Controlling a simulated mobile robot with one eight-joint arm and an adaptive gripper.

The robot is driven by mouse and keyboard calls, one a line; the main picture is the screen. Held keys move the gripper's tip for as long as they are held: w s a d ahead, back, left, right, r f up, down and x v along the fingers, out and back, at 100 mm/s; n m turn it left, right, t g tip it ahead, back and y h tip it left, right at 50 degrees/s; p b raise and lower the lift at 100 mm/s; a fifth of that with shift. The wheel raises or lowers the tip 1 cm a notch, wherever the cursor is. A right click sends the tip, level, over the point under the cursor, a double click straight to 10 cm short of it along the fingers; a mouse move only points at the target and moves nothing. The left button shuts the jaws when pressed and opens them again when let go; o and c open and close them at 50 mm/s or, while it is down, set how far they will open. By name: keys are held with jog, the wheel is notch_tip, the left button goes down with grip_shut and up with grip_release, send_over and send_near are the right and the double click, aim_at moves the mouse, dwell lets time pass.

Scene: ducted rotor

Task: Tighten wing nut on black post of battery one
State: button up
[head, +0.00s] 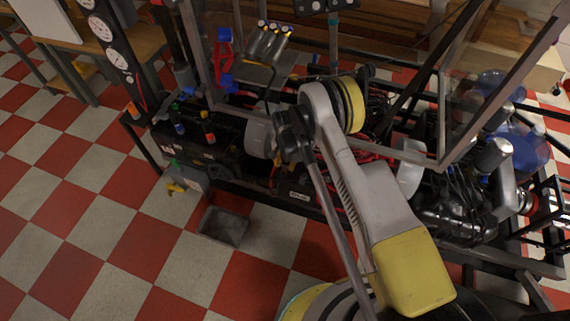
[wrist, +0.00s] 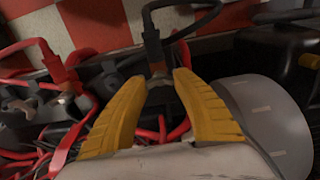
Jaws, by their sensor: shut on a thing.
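In the wrist view my gripper (wrist: 157,75) has its two yellow fingers on either side of a small dull metal piece, which looks like the wing nut (wrist: 158,70). The nut sits at the end of a black cable connector (wrist: 153,42), and its wings are too small to make out. The black post under it is hidden. A red cable connector (wrist: 66,76) lies to the left, apart from my fingers. In the head view my own arm hides my gripper and the nut. Which battery this is I cannot tell.
Red cables (wrist: 85,105) crowd the left below my fingers. In the head view, a clear panel in a metal frame (head: 480,85) stands right of my arm. A grey bin (head: 224,228) and a small grey box (head: 188,179) sit on the checkered floor, mostly clear at left.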

jog(key=o, duration=1.2)
jog(key=shift+r, duration=0.1)
notch_tip(320, 180, up, 12)
